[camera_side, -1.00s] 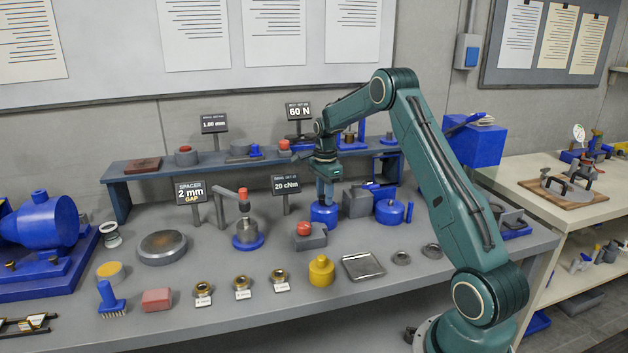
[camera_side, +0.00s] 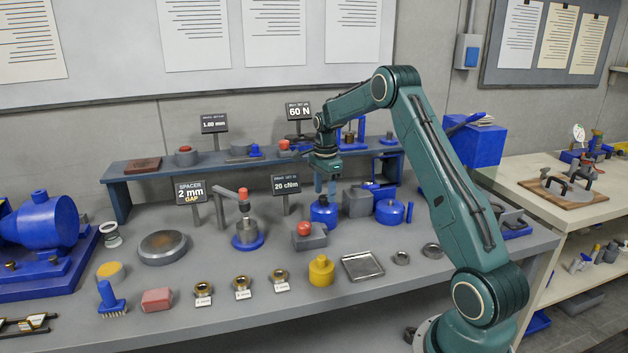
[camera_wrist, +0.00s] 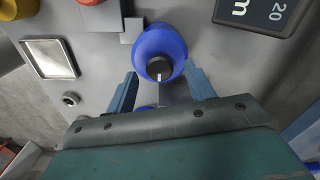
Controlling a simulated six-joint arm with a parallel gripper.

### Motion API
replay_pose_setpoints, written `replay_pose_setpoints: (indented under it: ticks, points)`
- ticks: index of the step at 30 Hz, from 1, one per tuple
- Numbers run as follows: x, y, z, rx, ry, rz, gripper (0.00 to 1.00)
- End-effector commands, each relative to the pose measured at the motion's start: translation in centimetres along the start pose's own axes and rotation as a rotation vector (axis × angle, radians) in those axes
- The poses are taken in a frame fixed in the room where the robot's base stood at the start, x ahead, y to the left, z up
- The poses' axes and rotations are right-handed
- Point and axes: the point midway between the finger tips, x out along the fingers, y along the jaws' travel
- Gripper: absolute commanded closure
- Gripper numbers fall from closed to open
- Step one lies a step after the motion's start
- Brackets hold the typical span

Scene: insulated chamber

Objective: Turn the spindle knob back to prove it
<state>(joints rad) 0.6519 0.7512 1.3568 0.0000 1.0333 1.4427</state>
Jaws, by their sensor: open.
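The spindle knob (camera_wrist: 159,68) is a small black cap with a white index mark, on top of a round blue body (camera_wrist: 158,38). In the side view the blue body (camera_side: 323,214) stands on the bench below my gripper, with the dark knob (camera_side: 323,201) on top. My gripper (camera_side: 325,191) points straight down just above the knob. In the wrist view my gripper (camera_wrist: 160,72) is open, one finger on each side of the knob, with gaps between. The white mark points toward the bottom of the wrist view.
A "20 cNm" sign (camera_side: 286,184) stands to the left behind the blue body. A red-topped grey block (camera_side: 308,236) is in front to the left. A grey block (camera_side: 357,202) and a blue pot (camera_side: 390,212) stand close on the right. A raised shelf (camera_side: 150,172) runs behind.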

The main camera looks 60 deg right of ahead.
Motion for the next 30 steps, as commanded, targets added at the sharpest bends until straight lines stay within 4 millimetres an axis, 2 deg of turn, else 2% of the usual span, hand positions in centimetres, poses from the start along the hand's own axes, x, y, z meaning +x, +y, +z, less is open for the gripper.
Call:
replay_pose_setpoints:
  ticks: [18,24,30]
  points:
    - [-9.8,0.0,0.0,0.0,0.001,-0.003,0.47]
    - [-11.8,0.0,0.0,0.0,0.001,-0.003,0.47]
    - [-12.5,0.0,0.0,0.0,0.0,-0.002,0.47]
